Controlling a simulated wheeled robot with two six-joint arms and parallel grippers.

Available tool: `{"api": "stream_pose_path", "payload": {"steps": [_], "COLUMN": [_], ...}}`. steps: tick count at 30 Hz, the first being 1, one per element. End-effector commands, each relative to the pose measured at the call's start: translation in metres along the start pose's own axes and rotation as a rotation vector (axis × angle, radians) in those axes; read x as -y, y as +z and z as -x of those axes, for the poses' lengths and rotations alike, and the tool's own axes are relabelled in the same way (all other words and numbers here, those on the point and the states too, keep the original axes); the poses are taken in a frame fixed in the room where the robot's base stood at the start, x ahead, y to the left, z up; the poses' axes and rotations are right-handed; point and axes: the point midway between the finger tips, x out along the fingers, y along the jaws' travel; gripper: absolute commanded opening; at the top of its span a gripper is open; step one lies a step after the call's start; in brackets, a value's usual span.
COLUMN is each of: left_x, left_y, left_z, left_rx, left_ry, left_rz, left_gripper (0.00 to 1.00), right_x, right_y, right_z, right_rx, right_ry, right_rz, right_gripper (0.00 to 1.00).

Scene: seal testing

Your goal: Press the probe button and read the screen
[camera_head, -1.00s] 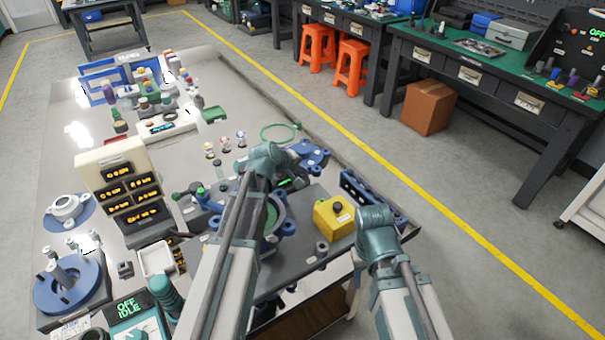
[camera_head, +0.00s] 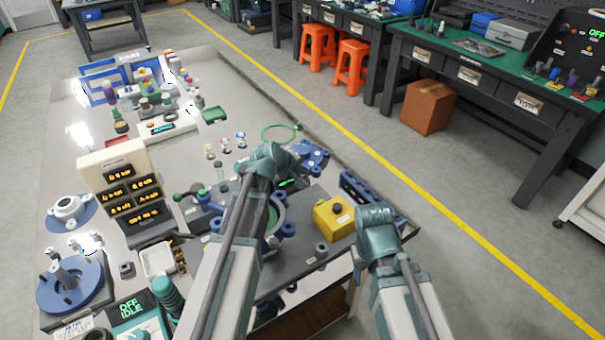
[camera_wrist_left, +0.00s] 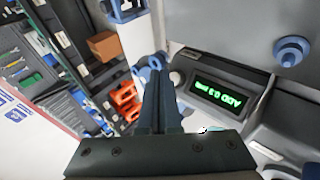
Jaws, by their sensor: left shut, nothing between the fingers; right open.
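My left gripper (camera_wrist_left: 160,100) is shut and empty in the left wrist view. Its fingertips are near a pale round knob (camera_wrist_left: 176,78) beside a small dark screen (camera_wrist_left: 218,95). I cannot tell whether they touch the knob, or whether it is the probe button. The screen has green lit text, seemingly "ADD 0.3 mm", upside down in that view. In the head view, the left wrist hides the left fingers, and a bit of the green screen (camera_head: 288,183) shows beside it. My right arm's wrist is at the right front, but its gripper is hidden.
A yellow box with a black button (camera_head: 335,217) stands between my arms. A blue clamp-like part (camera_head: 312,152) and a blue slotted frame (camera_head: 358,188) are near the table's right edge. Amber displays (camera_head: 135,198) and an "OFF IDLE" screen (camera_head: 131,307) are at left.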

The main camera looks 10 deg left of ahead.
Motion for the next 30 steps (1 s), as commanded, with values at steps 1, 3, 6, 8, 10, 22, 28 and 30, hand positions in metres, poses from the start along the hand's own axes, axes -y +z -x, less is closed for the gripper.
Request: {"api": "stream_pose_path", "payload": {"steps": [1, 3, 6, 8, 10, 22, 28, 30], "left_x": [-0.001, -0.002, -0.006, -0.009, -0.013, -0.026, -0.025, -0.025], "left_y": [0.001, 0.002, 0.005, 0.008, 0.011, 0.025, 0.025, 0.025], "left_z": [0.001, 0.004, 0.009, 0.014, 0.019, 0.036, 0.035, 0.035], "left_rx": [0.0, 0.0, 0.0, 0.0, 0.0, 0.0, 0.0, 0.0], "left_ry": [0.0, 0.0, 0.0, 0.0, 0.0, 0.0, 0.0, 0.0], "left_rz": [0.0, 0.0, -0.001, -0.001, -0.002, 0.0, 0.0, 0.0], "left_gripper": [0.0, 0.0, 0.0, 0.0, 0.0, 0.0, 0.0, 0.0], "right_x": [0.0, 0.0, -0.001, -0.001, -0.002, -0.004, -0.004, -0.004], "right_y": [0.0, 0.0, 0.001, 0.001, 0.001, 0.002, 0.002, 0.002], "right_z": [0.001, 0.004, 0.01, 0.014, 0.02, 0.038, 0.037, 0.037], "right_rx": [0.0, 0.0, 0.0, 0.0, 0.0, 0.0, 0.0, 0.0], "right_ry": [0.0, 0.0, 0.0, 0.0, 0.0, 0.0, 0.0, 0.0], "right_rz": [0.0, 0.0, 0.0, 0.0, 0.0, 0.0, 0.0, 0.0], "right_gripper": [0.5, 0.5, 0.5, 0.5, 0.5, 0.5, 0.5, 0.5]}}
